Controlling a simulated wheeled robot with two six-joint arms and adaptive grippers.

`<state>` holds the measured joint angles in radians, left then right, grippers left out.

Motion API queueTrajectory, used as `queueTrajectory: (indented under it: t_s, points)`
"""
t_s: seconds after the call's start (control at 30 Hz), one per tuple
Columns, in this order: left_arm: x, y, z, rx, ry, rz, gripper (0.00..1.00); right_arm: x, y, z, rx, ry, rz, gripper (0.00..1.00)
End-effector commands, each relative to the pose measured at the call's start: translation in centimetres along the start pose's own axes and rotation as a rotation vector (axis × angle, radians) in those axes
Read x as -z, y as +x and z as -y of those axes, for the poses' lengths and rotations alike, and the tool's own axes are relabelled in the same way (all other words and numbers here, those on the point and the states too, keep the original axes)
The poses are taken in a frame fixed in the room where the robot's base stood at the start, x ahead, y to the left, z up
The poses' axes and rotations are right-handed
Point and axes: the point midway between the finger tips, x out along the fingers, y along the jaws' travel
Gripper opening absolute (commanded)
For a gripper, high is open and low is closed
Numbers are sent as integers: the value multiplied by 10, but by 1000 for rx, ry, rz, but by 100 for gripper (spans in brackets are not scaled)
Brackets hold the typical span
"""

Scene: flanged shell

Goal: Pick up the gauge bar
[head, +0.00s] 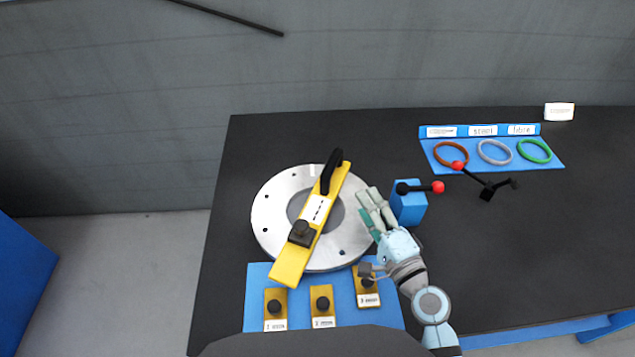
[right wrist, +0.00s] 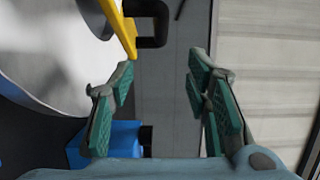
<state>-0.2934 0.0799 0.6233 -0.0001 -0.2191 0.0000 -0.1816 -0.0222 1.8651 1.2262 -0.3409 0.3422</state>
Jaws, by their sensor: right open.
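The gauge bar (head: 319,212) is a yellow bar with a white label, a black handle (head: 331,171) at its far end and a black block (head: 302,233) near its front end. It lies slanted across the round metal flange (head: 272,197). In the right wrist view part of the yellow bar (right wrist: 120,27) and its black handle (right wrist: 152,22) show at the top. My right gripper (head: 369,203) is open and empty, just right of the flange, apart from the bar. Its two green-padded fingers (right wrist: 160,80) stand apart in the wrist view. My left gripper is out of view.
A blue block (head: 409,207) with a red-tipped lever stands right beside my right gripper. A blue mat (head: 343,309) with several brass pieces lies in front. A blue tray (head: 500,158) with three coloured rings and a dark red-tipped fixture (head: 487,193) are farther right.

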Motion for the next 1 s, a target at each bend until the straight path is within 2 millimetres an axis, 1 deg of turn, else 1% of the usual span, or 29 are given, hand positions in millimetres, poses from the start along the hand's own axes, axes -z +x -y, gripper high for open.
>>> queueTrajectory:
  t_s: [0.07,0.13,0.3,0.4,0.57,0.7,0.8,0.97,1.0]
  points:
    - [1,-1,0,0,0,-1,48,0,6,0,0,0,0,44]
    - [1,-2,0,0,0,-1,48,0,20,1,2,1,0,44]
    - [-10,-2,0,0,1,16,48,-1,66,0,2,2,1,44]
    - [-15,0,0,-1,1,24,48,-1,85,-1,0,0,1,44]
    - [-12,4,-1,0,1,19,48,-2,105,-3,0,0,2,44]
    - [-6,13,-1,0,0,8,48,-3,132,-7,0,0,2,44]
    - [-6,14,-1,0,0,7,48,-4,144,-6,0,-1,2,44]
    - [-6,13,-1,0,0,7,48,-4,144,-5,0,-1,1,44]
    - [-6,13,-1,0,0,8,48,-4,144,-5,0,-1,1,43]
